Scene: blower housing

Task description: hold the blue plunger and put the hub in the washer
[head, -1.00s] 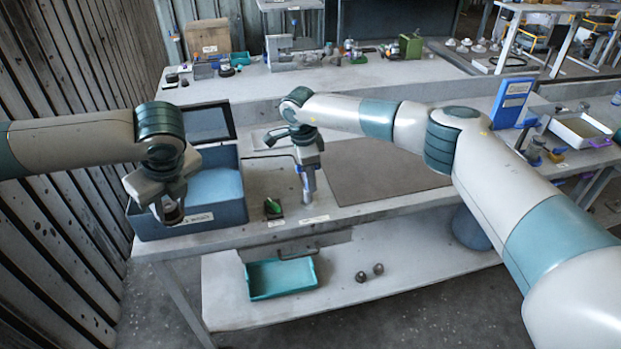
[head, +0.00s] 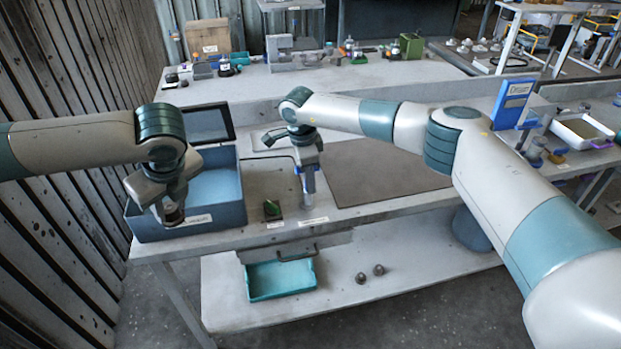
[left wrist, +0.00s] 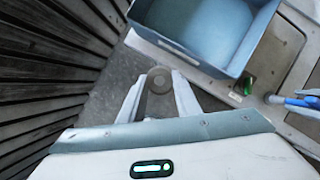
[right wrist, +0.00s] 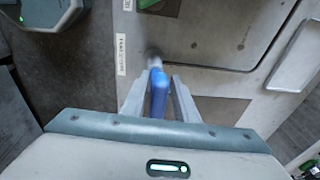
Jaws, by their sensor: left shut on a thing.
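The hub (left wrist: 159,80) is a small round grey piece between the fingertips of my left gripper (left wrist: 158,88). In the head view my left gripper (head: 172,212) is shut on it in front of the near wall of an open blue tub (head: 190,226), which seems to be the washer. The hub is outside the tub, over the floor in the left wrist view. The blue plunger (right wrist: 158,92) stands on the bench between the fingers of my right gripper (right wrist: 158,85). Narrow gaps show beside it, so the fingers look open around it.
A small dark block with a green piece (head: 272,210) sits on the bench between the tub and my right gripper. A dark lid or screen (head: 208,123) stands behind the tub. A brown mat (head: 385,175) lies to the right. A teal tray (head: 281,281) is below the bench.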

